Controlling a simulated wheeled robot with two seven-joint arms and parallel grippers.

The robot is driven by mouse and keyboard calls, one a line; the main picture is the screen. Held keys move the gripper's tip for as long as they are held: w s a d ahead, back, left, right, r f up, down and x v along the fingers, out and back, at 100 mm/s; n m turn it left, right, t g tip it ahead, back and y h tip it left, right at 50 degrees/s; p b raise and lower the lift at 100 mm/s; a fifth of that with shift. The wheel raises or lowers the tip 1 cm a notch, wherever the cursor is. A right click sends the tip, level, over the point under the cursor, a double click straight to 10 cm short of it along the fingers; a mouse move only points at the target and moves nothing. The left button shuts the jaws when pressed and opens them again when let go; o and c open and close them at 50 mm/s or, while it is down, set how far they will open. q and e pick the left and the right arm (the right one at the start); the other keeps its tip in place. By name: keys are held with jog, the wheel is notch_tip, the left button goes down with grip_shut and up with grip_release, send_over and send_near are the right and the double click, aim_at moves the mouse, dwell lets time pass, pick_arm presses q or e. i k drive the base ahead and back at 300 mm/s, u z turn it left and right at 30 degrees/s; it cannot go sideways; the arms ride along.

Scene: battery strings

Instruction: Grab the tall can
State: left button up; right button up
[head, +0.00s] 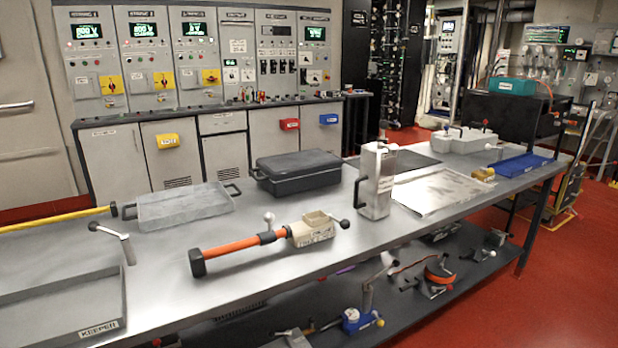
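The tall can (376,186) is a silver-grey metal box-like can standing upright on the steel workbench (262,265), right of the middle in the head view. A handle stands along its left side, and a pale label shows on its front. The lower part of the can rests on the bench top. Neither of my grippers is in view, and nothing holds the can.
An orange-handled tool (247,250) lies in front and left of the can. A lower shelf (310,297) holds several tools.

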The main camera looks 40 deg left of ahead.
aim_at(373, 187)
jog(key=u, duration=0.7)
jog(key=k, duration=0.45)
jog(key=z, duration=0.55)
jog(key=i, duration=1.6)
jog(key=u, duration=0.95)
